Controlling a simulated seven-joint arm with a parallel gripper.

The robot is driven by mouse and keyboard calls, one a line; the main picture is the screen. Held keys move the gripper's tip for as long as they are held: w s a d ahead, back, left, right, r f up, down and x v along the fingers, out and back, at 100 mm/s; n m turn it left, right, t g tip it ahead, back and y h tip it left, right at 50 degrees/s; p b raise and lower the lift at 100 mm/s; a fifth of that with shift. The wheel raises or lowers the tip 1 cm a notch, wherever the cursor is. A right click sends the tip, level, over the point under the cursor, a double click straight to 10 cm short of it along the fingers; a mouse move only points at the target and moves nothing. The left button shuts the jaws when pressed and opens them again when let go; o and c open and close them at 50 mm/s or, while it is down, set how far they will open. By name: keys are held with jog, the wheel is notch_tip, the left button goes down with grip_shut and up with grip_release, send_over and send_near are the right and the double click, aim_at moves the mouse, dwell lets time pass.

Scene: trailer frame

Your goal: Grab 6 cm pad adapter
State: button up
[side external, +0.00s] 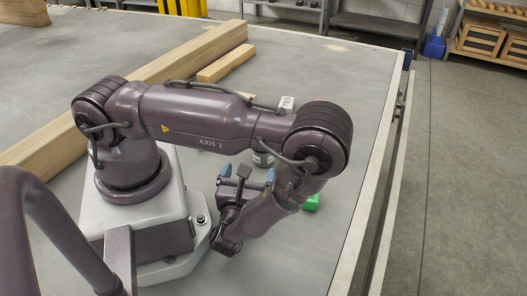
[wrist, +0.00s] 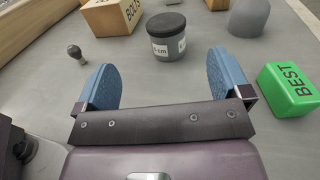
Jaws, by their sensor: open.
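A short dark grey cylinder (wrist: 167,30) with a black top and white labels, one partly reading "cm", stands upright on the table; I take it to be the pad adapter. It lies ahead of my gripper (wrist: 162,78), beyond the blue fingertips and roughly in line with the gap. My gripper is open and empty, its two blue fingers wide apart and not touching the cylinder. In the side external view, the cylinder (side external: 263,158) is partly hidden by my arm, near my gripper (side external: 247,173).
A green block marked "BEST" (wrist: 287,89) sits right of my gripper. Long timber beams (side external: 150,82) lie behind my arm.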

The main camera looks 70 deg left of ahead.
aim_at(261, 159)
jog(key=shift+a+f+m+t, duration=0.1)
jog(key=shift+f+m+t, duration=0.2)
jog(key=shift+w+a, duration=0.1)
jog(key=shift+a, duration=0.2)
jog(key=x, duration=0.6)
jog(key=shift+w+a+f, duration=0.1)
jog(key=shift+w+a, duration=0.1)
jog(key=x, duration=0.5)
jog(key=shift+w+a+f, duration=0.1)
jog(key=shift+w+f, duration=0.15)
jog(key=shift+w, duration=0.15)
jog(key=c, duration=1.3)
jog(key=shift+r, duration=0.1)
